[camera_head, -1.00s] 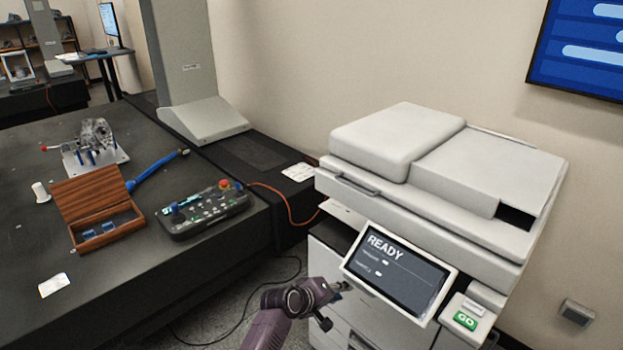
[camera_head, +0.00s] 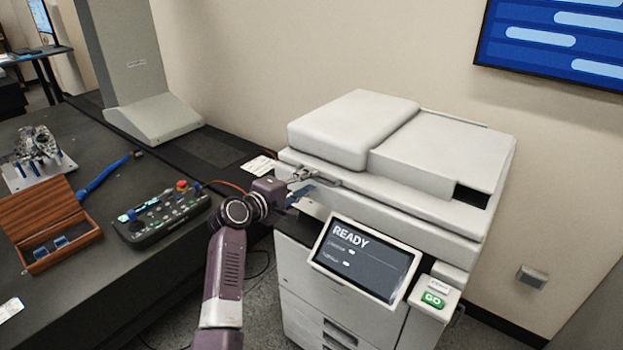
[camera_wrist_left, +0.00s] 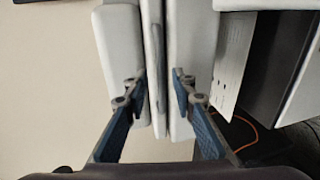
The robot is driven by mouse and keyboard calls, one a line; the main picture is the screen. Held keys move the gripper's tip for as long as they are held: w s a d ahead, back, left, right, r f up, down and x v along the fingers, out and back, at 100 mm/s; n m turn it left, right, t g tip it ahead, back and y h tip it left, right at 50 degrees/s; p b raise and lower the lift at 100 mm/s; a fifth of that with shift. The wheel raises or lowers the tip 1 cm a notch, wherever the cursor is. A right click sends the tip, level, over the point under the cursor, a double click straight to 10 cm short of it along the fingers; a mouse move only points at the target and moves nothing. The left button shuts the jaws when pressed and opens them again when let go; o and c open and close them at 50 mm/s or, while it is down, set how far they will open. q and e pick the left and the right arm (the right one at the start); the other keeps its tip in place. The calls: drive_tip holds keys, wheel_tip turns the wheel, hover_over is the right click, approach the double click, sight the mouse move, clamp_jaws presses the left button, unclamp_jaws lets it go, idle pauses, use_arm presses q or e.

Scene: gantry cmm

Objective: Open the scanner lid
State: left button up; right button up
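The scanner lid (camera_head: 352,132) is the pale top of the white scanner and lies closed on its body (camera_head: 400,212). A handle (camera_head: 322,178) runs along the lid's front edge at the left; it shows as a thin upright bar in the left wrist view (camera_wrist_left: 157,62). My left gripper (camera_head: 306,182) is at this handle. In the left wrist view its blue-padded fingers (camera_wrist_left: 159,90) are apart, one on each side of the handle line. Contact cannot be told. My right gripper is not in view.
The READY screen (camera_head: 364,260) and green GO button (camera_head: 433,300) are on the scanner's front. At left, a dark table (camera_head: 90,292) holds a control box (camera_head: 160,216), an open wooden box (camera_head: 42,212) and a metal part (camera_head: 38,150). A wall (camera_head: 330,50) stands behind.

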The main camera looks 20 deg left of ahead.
use_arm(q)
drive_tip(key=shift+x, duration=1.15)
drive_tip(key=shift+a, duration=0.1)
clamp_jaws()
